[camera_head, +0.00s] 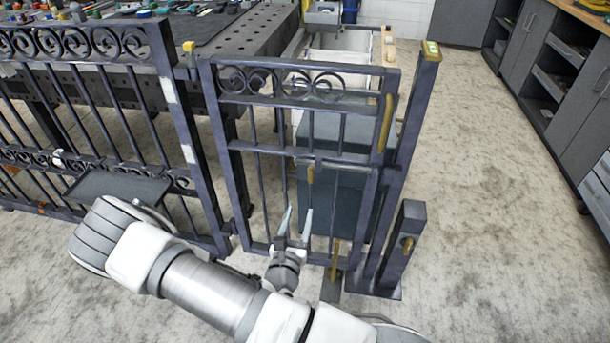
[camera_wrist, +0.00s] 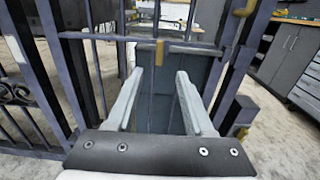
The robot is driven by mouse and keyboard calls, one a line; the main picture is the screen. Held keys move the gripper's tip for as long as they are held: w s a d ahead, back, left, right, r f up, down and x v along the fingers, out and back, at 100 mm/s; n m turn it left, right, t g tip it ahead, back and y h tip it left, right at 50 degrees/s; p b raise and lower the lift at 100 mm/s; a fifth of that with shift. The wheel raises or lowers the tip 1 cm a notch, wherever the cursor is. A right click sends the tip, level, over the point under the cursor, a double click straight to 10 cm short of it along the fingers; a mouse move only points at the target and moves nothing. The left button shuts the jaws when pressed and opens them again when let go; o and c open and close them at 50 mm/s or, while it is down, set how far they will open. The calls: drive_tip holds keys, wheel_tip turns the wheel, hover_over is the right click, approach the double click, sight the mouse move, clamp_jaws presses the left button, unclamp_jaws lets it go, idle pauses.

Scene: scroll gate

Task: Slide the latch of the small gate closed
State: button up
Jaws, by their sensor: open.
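The small gate (camera_head: 293,159) is dark metal with scrollwork along its top, and stands upright in front of me. A small brass piece (camera_head: 310,173), which looks like the latch knob, sits on its middle crossbar; it also shows in the wrist view (camera_wrist: 159,52). A longer brass handle (camera_head: 386,122) is on the gate's right side, and another brass piece (camera_head: 335,260) is at its bottom. I cannot tell how far the latch is slid. My gripper (camera_head: 298,210) is open and empty, below the brass knob; in the wrist view the knob appears between and beyond the fingertips (camera_wrist: 160,75).
A tall post (camera_head: 408,140) stands right of the gate, and a short post (camera_head: 402,250) with brass hardware is beside it. A fixed scrollwork fence (camera_head: 90,110) is on the left. A dark box (camera_head: 335,190) stands behind the gate. Floor at right is clear.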

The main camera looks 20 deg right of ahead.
sight(310, 173)
drive_tip(key=b+x, duration=0.3)
drive_tip(key=x, duration=1.4)
drive_tip(key=shift+w+d+b, duration=0.1)
drive_tip(key=shift+d+b, duration=0.1)
drive_tip(key=shift+b, duration=0.15)
clamp_jaws()
idle(0.5)
